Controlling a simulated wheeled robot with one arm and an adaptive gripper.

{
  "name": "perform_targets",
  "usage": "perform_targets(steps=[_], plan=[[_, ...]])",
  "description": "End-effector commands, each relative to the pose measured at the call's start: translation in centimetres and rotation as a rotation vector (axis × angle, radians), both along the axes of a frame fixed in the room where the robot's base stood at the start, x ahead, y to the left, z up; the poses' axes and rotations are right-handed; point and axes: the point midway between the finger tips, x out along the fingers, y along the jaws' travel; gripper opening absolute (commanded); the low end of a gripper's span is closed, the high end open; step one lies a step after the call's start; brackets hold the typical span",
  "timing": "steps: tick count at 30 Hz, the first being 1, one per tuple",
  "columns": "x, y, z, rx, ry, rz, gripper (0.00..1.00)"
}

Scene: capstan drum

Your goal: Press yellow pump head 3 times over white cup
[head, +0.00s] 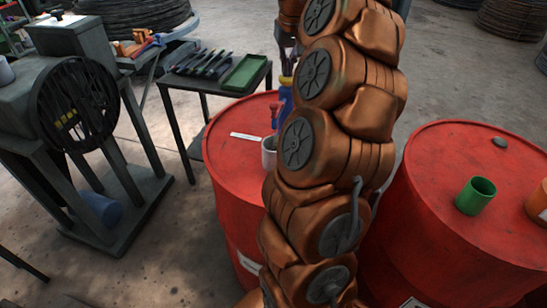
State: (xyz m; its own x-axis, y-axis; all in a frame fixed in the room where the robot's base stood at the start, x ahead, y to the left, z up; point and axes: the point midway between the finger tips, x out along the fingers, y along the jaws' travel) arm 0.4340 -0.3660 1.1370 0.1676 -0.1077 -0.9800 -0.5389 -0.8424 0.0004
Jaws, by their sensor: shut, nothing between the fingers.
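The yellow pump head (286,80) tops a blue bottle (286,97) on the left red drum. My arm hides the right side of both. The white cup (268,152) stands on the same drum, nearer the camera, its right part also behind my arm. My gripper (286,62) points down just above the yellow pump head, shut and with nothing held. I cannot tell whether it touches the head. A small red and blue item (275,112) shows between the bottle and the cup.
The left red drum (228,170) has a white label strip (243,137) on top. A right red drum (440,200) bears a green cup (476,195) and an orange item (539,205). A table with tools and a green tray (244,73) stands behind left. A machine with a black wheel (85,105) stands left.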

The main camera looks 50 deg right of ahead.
Motion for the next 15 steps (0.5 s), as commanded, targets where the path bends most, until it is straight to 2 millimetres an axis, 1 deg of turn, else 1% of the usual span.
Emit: perform_targets(steps=[1,4,15], plan=[[-0.04,0.04,-0.44,0.004,0.004,0.000,0.00],[-0.04,0.05,-0.73,0.004,0.004,0.000,0.00],[-0.02,0.03,-0.19,0.003,0.003,0.000,0.00]])
